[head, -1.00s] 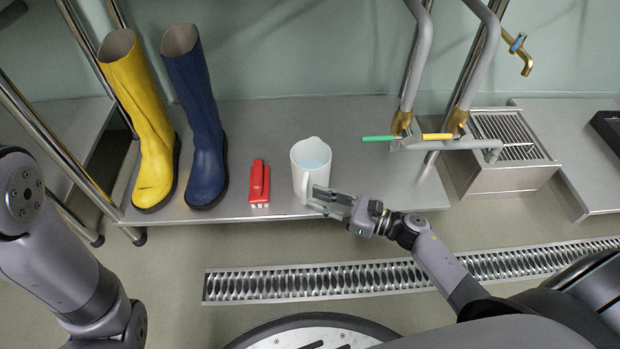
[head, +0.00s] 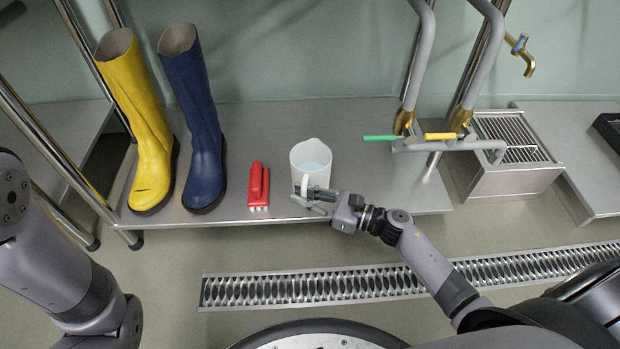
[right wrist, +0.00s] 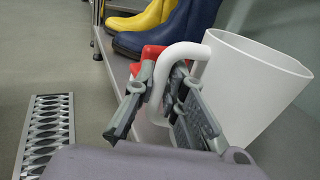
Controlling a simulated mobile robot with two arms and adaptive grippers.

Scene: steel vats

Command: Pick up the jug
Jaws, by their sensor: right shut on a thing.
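The white jug (head: 311,160) stands upright on the steel shelf in the head view, with light blue inside it. Its handle faces the front edge of the shelf. My right gripper (head: 303,198) is at the front of the jug, shut on the handle. In the right wrist view the jug (right wrist: 252,85) is large at the right, and its handle (right wrist: 160,82) passes between the fingers of my right gripper (right wrist: 160,108). My left arm shows at the left of the head view, but its gripper is out of view.
A red brush (head: 258,184) lies on the steel shelf (head: 275,120) just left of the jug. A blue boot (head: 203,130) and a yellow boot (head: 145,130) stand farther left. A pipe with green and yellow handles (head: 440,137) is at the right. A floor grate (head: 330,286) runs in front.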

